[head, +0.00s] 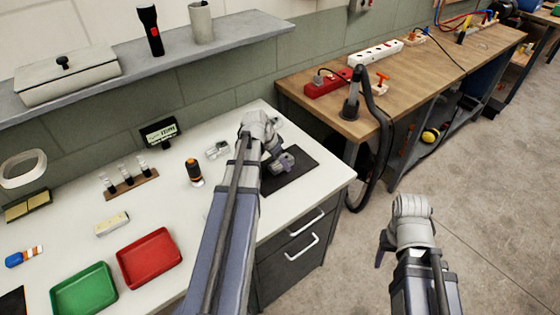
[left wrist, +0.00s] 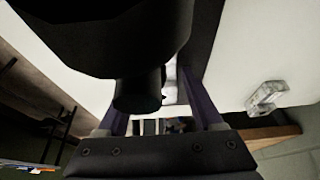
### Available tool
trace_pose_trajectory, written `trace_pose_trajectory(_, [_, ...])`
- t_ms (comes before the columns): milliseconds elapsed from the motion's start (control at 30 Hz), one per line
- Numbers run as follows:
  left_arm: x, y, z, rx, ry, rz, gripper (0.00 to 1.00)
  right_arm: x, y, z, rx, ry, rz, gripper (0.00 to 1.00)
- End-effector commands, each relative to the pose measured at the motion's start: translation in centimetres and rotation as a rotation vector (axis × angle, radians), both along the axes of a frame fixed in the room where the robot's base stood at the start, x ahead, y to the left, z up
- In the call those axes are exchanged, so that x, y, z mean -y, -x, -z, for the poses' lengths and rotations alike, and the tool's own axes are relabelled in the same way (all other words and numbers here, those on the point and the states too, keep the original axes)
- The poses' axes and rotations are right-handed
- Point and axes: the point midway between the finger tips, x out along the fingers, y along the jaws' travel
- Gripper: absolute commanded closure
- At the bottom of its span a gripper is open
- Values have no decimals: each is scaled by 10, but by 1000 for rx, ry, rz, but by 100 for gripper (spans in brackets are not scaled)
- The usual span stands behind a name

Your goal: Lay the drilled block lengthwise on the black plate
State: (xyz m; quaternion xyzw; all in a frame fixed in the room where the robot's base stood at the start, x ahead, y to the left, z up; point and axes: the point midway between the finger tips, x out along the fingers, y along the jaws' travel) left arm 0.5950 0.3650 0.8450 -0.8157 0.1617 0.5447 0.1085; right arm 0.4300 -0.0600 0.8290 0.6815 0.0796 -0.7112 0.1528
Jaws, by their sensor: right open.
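The black plate (head: 300,178) lies flat near the right end of the white worktop. My left gripper (head: 281,165) is low over the plate and hides part of it. A grey shape shows at its tip, and I cannot tell whether that is a held block or part of the gripper. My right gripper (head: 380,257) is open, away from the worktop.
A silver piece (head: 216,150) lies left of the plate; it also shows in the left wrist view (left wrist: 267,97). An orange-and-black item (head: 194,172) stands nearby. A red tray (head: 149,257) and a green tray (head: 84,290) are toward the front. A wooden bench (head: 420,70) stands right.

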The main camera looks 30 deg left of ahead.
Motion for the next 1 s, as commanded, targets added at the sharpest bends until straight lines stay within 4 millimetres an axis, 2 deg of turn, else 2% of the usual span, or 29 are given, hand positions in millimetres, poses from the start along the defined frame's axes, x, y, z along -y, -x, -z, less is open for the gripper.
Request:
trace_pose_trajectory(100, [0, 0, 0, 0, 0, 0, 20, 0, 0, 0, 0, 0, 0, 41])
trace_pose_trajectory(367, [0, 0, -1, 0, 0, 0, 20, 0, 0, -1, 0, 0, 0, 41])
trace_pose_trajectory(567, [-1, 2, -10, 0, 0, 0, 20, 0, 0, -10, 0, 0, 0, 41])
trace_pose_trajectory(767, [-3, 9, -32, 0, 0, -1, 20, 0, 0, -32, 0, 0, 0, 41])
trace_pose_trajectory(1000, [-9, 23, -69, 0, 0, -1, 20, 0, 0, -69, 0, 0, 0, 41])
